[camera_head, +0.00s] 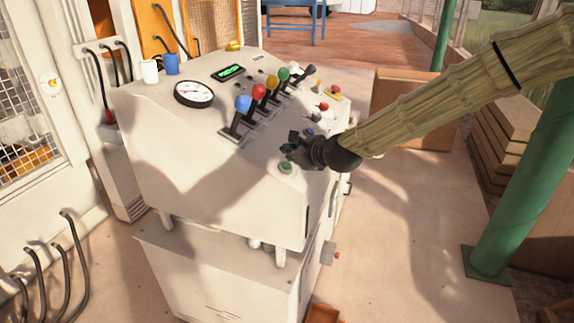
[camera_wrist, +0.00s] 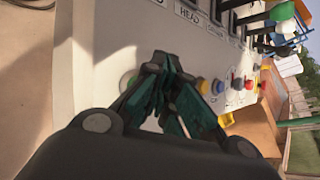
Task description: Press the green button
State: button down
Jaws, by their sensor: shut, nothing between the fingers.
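The green button (camera_head: 285,167) sits near the front corner of the white console's sloped top (camera_head: 200,150). My gripper (camera_head: 287,149) is over the panel just above and beside the button in the head view. In the wrist view the shut, empty fingertips (camera_wrist: 158,64) meet just right of the green button (camera_wrist: 126,80), which is partly hidden behind a finger. I cannot tell whether the fingertips touch the panel.
Beyond my gripper are a blue button (camera_wrist: 202,86), a yellow button (camera_wrist: 218,87) and a red button (camera_wrist: 238,83). A row of colored-knob levers (camera_head: 268,85) stands left of them. A round gauge (camera_head: 194,93) and two cups (camera_head: 172,64) are farther left.

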jog(key=shift+a+f, duration=0.15)
jog(key=shift+f, duration=0.2)
jog(key=shift+w+a+f+b, duration=0.1)
jog(key=shift+a+f+b, duration=0.1)
jog(key=shift+f+b, duration=0.3)
dwell(0.9)
jog(key=shift+r, duration=0.2)
jog(key=shift+d+r+p, duration=0.4)
jog(key=shift+r+p, duration=0.1)
jog(key=shift+r, duration=0.2)
jog(key=shift+r, duration=0.1)
jog(key=r+p, duration=0.1)
jog(key=d+r+p, duration=0.1)
jog(key=r, duration=0.1)
jog(key=s+d+r+p, duration=0.1)
jog(key=r, duration=0.1)
jog(key=shift+d+r, duration=0.15)
dwell(0.3)
dwell(0.5)
